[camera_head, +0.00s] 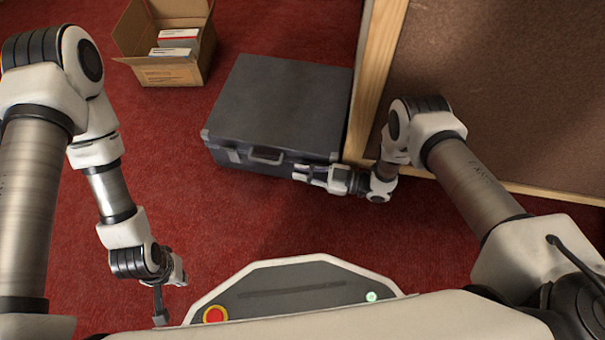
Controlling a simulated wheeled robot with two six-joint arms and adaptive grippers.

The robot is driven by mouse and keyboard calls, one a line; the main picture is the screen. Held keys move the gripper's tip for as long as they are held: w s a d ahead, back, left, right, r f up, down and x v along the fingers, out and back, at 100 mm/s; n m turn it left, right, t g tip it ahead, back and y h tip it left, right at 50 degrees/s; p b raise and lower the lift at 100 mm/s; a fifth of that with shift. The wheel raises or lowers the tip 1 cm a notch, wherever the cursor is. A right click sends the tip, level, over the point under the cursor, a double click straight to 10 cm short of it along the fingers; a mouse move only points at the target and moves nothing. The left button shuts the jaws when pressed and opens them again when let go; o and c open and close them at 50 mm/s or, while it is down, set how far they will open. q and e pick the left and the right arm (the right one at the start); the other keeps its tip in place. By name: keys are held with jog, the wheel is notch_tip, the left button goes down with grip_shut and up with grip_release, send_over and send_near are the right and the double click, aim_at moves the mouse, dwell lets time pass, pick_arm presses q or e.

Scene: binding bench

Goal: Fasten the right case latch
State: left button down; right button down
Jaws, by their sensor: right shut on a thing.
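A closed dark grey case (283,100) with light metal corners lies on the red floor, its handle (264,157) on the near side. The left case latch (233,155) shows as a pale plate left of the handle. My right gripper (300,172) reaches in from the right to the front side of the case, right of the handle. It is shut on the right case latch, which the fingers mostly hide. My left gripper (162,304) hangs low at the left, away from the case, pointing down; its fingers are too unclear to tell open from shut.
An open cardboard box (168,73) with packages inside stands behind and left of the case. A wood-framed brown panel (500,90) stands close along the case's right side. Red carpet (190,200) is free in front and left of the case.

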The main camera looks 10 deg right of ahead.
jog(key=c, duration=1.2)
grip_release()
